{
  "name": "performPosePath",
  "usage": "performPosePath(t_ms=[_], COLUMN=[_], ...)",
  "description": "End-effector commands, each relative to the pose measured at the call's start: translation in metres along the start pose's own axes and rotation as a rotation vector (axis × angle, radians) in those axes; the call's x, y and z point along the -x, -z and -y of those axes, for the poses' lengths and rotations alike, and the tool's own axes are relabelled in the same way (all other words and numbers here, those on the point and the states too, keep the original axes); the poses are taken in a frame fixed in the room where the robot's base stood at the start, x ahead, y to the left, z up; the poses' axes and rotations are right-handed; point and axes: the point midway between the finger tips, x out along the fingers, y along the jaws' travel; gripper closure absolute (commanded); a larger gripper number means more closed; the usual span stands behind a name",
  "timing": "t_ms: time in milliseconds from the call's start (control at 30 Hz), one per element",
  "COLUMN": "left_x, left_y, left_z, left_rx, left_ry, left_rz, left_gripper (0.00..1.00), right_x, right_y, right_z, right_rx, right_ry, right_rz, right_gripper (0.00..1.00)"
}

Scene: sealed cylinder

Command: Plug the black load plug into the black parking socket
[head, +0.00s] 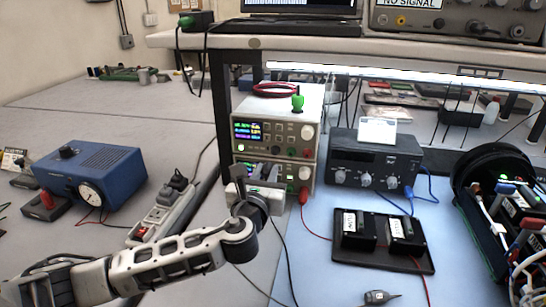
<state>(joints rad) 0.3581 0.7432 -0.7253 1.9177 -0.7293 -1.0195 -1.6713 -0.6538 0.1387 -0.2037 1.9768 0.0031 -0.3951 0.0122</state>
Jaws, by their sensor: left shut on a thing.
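My left gripper (262,183) is in front of the lower of two stacked bench power supplies (277,133). It is shut on what appears to be the black load plug, which the fingers mostly hide. A black lead (284,255) hangs from below the gripper toward the front edge of the picture. A red plug (303,196) with a red lead is at the front of the lower supply, right of my gripper. I cannot make out the black parking socket for certain. My right gripper is not in view.
A black tray (383,259) with two labelled black blocks lies on the blue mat (330,285). A dark knobbed box (374,163) with blue leads stands behind it. A power strip (160,215) and blue device (92,172) are left.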

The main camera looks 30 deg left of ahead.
Motion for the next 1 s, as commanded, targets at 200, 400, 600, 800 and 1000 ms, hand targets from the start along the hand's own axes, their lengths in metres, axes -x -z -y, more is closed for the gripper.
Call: performPosePath(t_ms=[200, 400, 600, 800, 1000], left_x=[0.001, 0.001, 0.005, 0.04, 0.099], left_y=[0.0, 0.0, 0.003, 0.021, 0.035], left_z=[0.0, 0.0, 0.002, 0.017, 0.033], left_rx=[-0.001, 0.0, -0.001, -0.004, -0.002], left_ry=[-0.001, -0.001, 0.008, 0.075, 0.167], left_rz=[0.001, 0.0, -0.002, -0.013, -0.016], left_gripper=[1.0, 1.0, 1.0, 1.0, 1.0], right_x=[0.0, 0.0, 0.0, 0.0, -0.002], right_y=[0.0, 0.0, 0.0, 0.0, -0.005], right_z=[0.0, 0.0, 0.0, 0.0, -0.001], right_rx=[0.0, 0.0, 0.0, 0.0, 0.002], right_ry=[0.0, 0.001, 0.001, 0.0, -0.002], right_rz=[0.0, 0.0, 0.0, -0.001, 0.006], right_gripper=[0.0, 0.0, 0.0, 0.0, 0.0])
